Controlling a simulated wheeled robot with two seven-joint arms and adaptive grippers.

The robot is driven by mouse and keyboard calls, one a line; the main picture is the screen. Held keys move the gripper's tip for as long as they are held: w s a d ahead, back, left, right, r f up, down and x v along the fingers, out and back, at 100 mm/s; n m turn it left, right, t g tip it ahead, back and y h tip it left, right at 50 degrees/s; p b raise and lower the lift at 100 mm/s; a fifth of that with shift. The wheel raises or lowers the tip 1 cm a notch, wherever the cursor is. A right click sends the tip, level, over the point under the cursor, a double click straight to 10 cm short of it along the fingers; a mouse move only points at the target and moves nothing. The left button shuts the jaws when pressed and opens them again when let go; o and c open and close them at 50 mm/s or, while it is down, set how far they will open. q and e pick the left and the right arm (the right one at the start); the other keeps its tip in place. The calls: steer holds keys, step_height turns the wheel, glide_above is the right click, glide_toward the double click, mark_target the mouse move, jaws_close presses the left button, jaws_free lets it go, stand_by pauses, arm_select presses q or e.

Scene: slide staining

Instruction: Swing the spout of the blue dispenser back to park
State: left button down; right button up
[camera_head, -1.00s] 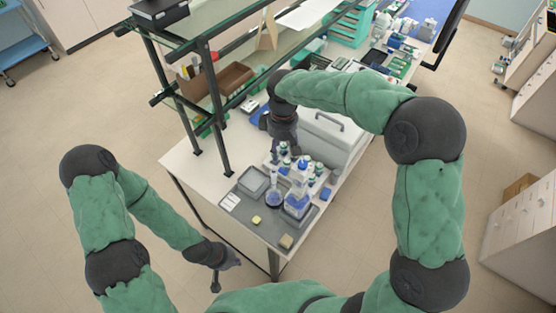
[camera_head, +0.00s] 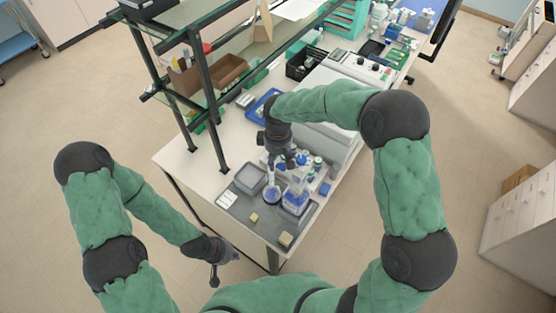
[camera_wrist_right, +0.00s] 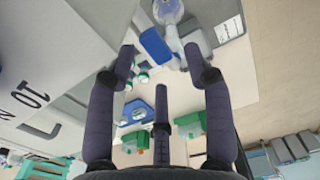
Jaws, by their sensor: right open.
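Two clear vessels with blue contents stand on the grey mat: a rounder left one (camera_head: 272,195) and a boxier right one (camera_head: 296,203). White and blue dispenser parts rise behind them, partly hidden by my right gripper (camera_head: 283,160); I cannot make out the spout clearly. In the right wrist view, my open, empty right gripper (camera_wrist_right: 160,58) has its fingers spread. A blue block-shaped part (camera_wrist_right: 156,46) and a clear vessel with blue (camera_wrist_right: 168,10) show beyond the fingertips. My left gripper (camera_head: 226,268) hangs beyond the bench's front edge, its fingers apart and empty.
A grey tray (camera_head: 236,181) stands left of the vessels. Small yellowish blocks (camera_head: 254,217) lie on the mat (camera_head: 240,211). Small bottles crowd behind the vessels. A large light-grey instrument (camera_head: 335,141) stands behind on the right. A dark-framed shelf (camera_head: 205,90) rises at the left.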

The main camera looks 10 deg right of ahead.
steer(key=shift+s+f, duration=0.1)
steer(key=shift+f, duration=0.8)
jaws_close()
